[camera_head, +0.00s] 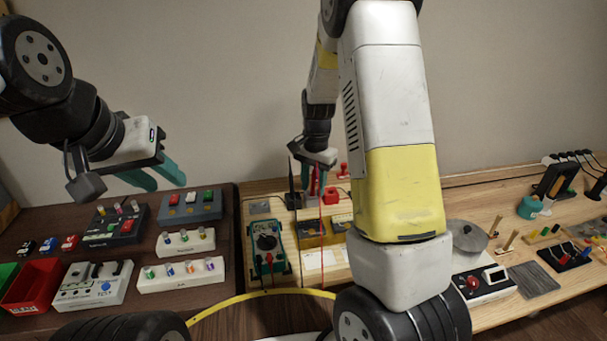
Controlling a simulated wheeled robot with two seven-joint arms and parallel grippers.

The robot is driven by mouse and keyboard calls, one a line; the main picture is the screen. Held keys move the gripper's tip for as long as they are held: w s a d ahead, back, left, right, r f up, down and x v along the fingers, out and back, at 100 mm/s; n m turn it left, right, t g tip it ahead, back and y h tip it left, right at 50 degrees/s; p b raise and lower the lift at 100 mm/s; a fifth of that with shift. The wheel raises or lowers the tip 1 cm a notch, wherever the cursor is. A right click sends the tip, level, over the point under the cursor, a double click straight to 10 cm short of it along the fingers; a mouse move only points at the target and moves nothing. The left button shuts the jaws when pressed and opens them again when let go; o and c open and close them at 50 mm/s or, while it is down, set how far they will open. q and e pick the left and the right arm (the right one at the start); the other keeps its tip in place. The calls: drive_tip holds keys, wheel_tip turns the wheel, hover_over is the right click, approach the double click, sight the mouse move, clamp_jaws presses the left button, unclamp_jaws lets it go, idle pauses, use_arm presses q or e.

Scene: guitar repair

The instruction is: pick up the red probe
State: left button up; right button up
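A red probe (315,182) shows as a small upright red piece at the back of the light wooden bench, right at my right gripper (312,192). A thin red line runs down beside it, perhaps its lead. The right gripper points down from above; its fingers are small and partly hidden, so I cannot tell whether they are closed on the probe. A teal multimeter (267,243) with a dark dial lies to the front left of it. My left gripper (166,182) is open and empty, its teal fingers apart above the dark table at the left.
Switch and knob boxes (190,207) crowd the dark table (215,285). A red bin (33,287) stands at its left. My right arm hides the bench's middle. A control box with a red button (483,285) and a grey round lid (467,236) lie right.

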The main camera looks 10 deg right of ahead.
clamp_jaws()
drive_tip(key=shift+r, duration=0.1)
drive_tip(key=shift+r, duration=0.5)
wheel_tip(320, 180, up, 2)
drive_tip(key=shift+r, duration=0.15)
drive_tip(key=shift+s+a+f, duration=0.15)
drive_tip(key=shift+s+a, duration=0.35)
drive_tip(key=shift+s, duration=1.7)
drive_tip(key=shift+s+a+f, duration=0.15)
drive_tip(key=shift+s+a, duration=0.4)
drive_tip(key=shift+s, duration=1.6)
drive_tip(key=shift+s+a+f, duration=0.15)
drive_tip(key=shift+s+a, duration=0.35)
drive_tip(key=shift+s, duration=1.7)
